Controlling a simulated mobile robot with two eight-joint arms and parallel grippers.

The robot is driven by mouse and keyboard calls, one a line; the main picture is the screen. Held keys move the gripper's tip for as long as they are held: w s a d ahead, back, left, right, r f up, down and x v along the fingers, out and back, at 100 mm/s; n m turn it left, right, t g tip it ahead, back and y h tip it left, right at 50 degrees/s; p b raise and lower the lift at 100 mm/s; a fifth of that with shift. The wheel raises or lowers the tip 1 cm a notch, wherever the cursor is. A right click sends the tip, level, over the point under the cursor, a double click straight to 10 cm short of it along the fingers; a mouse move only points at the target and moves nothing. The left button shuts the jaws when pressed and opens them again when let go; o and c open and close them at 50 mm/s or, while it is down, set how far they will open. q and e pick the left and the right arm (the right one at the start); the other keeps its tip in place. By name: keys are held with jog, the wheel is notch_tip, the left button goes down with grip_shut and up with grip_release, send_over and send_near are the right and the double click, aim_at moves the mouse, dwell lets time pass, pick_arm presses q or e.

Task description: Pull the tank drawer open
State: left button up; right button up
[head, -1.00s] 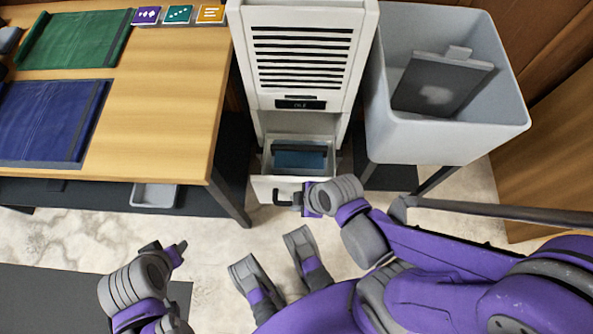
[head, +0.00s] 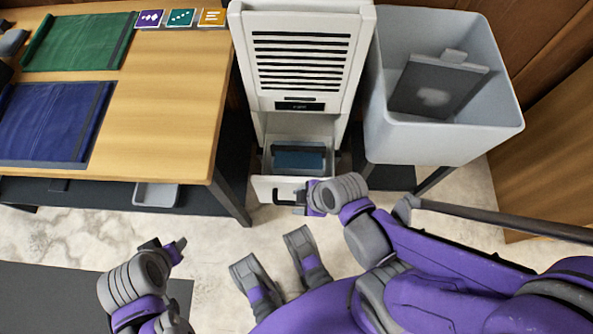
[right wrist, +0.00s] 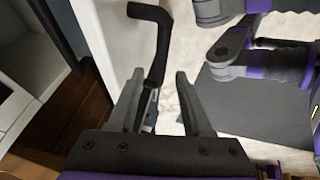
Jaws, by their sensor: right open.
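The tank drawer (head: 262,186) is at the bottom of a white slatted machine (head: 302,47) in the head view. It stands out from the body, and a blue-grey tank (head: 299,158) shows inside. Its black bent handle is on the drawer front and also shows in the right wrist view (right wrist: 160,45). My right gripper (right wrist: 158,85) is open, with the handle's lower part between or just beyond its fingertips; contact is unclear. My left gripper (head: 168,247) is low at the left, away from the drawer; its jaw opening is unclear.
A wooden table (head: 165,100) with green and blue cloths stands left of the machine, a grey tray (head: 155,195) beneath it. A pale grey bin (head: 440,135) on legs holds a dark panel and stands close on the right.

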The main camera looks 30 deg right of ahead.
pick_arm(q)
notch_tip(320, 180, up, 7)
jog(key=p, duration=0.5)
jog(key=shift+s, duration=0.15)
pick_arm(e)
jog(key=v, duration=0.8)
jog(key=shift+r, duration=0.25)
